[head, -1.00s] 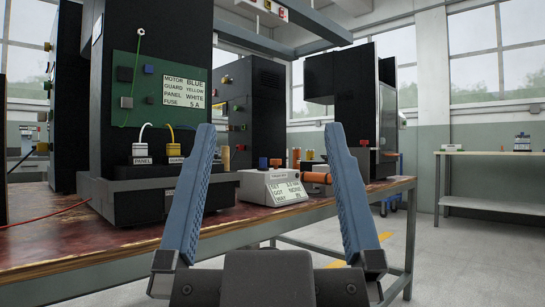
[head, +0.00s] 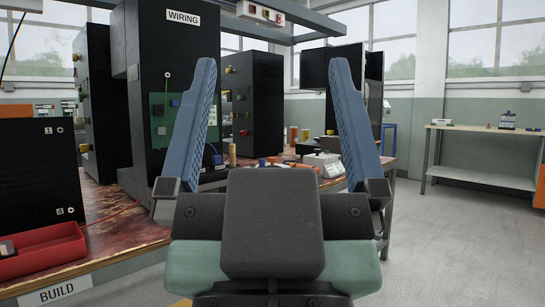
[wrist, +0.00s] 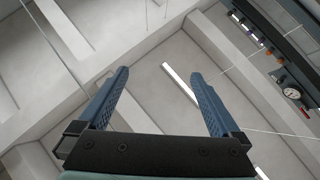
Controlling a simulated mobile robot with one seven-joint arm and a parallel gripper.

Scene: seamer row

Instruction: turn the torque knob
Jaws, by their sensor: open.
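My gripper (head: 272,65) is open and empty, its two blue fingers pointing up in front of the head camera. It also shows open in the wrist view (wrist: 159,74), against the ceiling. A small white tester box (head: 325,162) sits on the bench beyond the gripper, low between and behind the fingers. It is small here, and I cannot make out which part of it is the torque knob. Small blue and orange pieces (head: 272,162) lie on the bench left of the box. The gripper is well apart from all of these.
A black cabinet marked WIRING (head: 180,60) stands at the left on the worn red bench (head: 103,200). A red tray (head: 42,252) is at the near left. Open floor (head: 455,240) lies to the right, before a side table (head: 480,178).

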